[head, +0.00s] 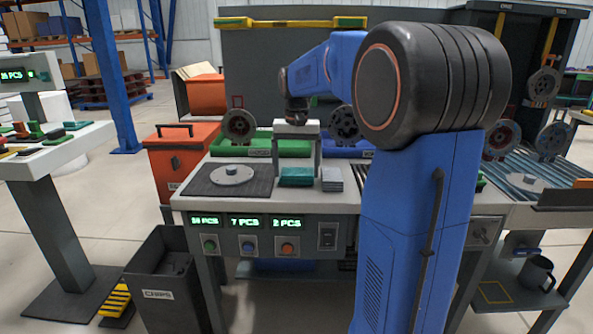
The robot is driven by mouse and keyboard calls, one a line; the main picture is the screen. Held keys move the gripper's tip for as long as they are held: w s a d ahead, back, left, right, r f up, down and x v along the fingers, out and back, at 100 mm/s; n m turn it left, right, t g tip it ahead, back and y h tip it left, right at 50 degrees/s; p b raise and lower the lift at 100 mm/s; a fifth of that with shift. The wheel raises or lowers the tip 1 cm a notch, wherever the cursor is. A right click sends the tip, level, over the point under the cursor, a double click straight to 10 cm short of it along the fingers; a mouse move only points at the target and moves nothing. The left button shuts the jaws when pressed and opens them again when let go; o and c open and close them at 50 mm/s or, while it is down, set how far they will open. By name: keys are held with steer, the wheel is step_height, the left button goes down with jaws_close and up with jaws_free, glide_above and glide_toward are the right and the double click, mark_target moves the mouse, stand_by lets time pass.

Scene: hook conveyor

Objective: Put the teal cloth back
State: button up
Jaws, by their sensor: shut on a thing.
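The teal cloth (297,180) is a small folded block near the front of the grey workbench, right of the dark mat. My gripper (297,172) points straight down over it, with one finger at each side, shut on the cloth. I cannot tell whether the cloth rests on the bench top or is slightly above it. A folded grey cloth (332,180) lies just right of it.
A dark mat (198,182) carries a grey disc (232,175). Green (259,147) and blue (349,150) trays stand behind. Round parts hang at the back. A dark chips bin (165,285) stands at front left. My arm hides the bench's right part.

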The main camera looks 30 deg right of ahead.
mark_target(296, 171)
steer(key=shift+f, duration=0.35)
steer(key=shift+f, duration=0.1)
steer(key=o, duration=0.8)
steer(key=shift+o, duration=0.2)
step_height(296, 171, up, 12)
steer(key=s+a+f+n+t, duration=0.1)
steer(key=s+a+f, duration=0.4)
steer(key=s, duration=0.5)
steer(key=s+a+f+n+t, duration=0.2)
steer(key=s+a+f, duration=0.3)
steer(key=s+f, duration=0.3)
steer(key=s+a+f+n+t, duration=0.1)
steer(key=s+a+f+n, duration=0.2)
steer(key=s, duration=0.9)
step_height(296, 171, down, 4)
steer(key=a, duration=0.2)
steer(key=shift+a+f+n+t, duration=0.25)
steer(key=shift+a+n+t, duration=0.05)
steer(key=shift+a+n, duration=0.1)
